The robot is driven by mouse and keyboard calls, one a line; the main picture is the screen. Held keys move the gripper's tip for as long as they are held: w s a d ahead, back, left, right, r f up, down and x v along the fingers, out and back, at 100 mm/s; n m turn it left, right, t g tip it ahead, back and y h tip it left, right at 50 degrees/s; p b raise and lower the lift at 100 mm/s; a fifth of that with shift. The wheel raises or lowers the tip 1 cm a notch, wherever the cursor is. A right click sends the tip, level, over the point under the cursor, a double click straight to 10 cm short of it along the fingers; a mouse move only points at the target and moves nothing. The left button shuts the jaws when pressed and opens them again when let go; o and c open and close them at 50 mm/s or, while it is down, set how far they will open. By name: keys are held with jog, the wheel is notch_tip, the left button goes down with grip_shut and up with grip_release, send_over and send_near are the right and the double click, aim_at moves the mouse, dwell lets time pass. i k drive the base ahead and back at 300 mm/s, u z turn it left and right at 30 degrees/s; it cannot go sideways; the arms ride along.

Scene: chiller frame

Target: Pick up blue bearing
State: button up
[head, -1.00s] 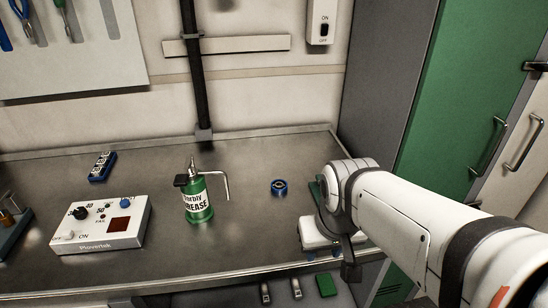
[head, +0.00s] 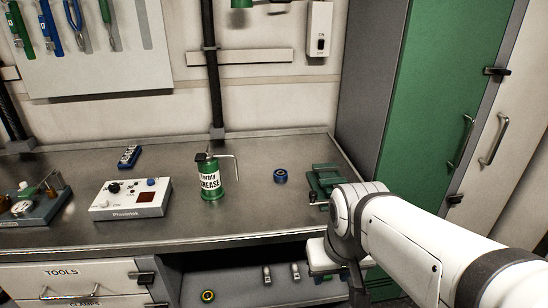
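The blue bearing (head: 280,176) is a small ring with a blue outside and a dark middle. It lies on the metal bench top in the head view, right of the green grease can and left of a green fixture. Nothing touches it. My arm comes in from the right and bends down in front of the bench's right end. The dark end part of my arm (head: 356,284) hangs low at the bench's front, apart from the bearing. Its fingers cannot be made out, so I cannot tell whether my gripper is open or shut.
The grease can (head: 210,182) with its bent spout stands left of the bearing. The green fixture (head: 324,180) is partly behind my arm. A white control box (head: 130,198) and a blue block (head: 129,156) are farther left. A yellow-and-dark ring (head: 208,295) lies on the lower shelf.

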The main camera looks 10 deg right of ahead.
aim_at(280, 174)
jog(key=u, duration=0.15)
jog(key=i, duration=0.95)
jog(key=z, duration=0.1)
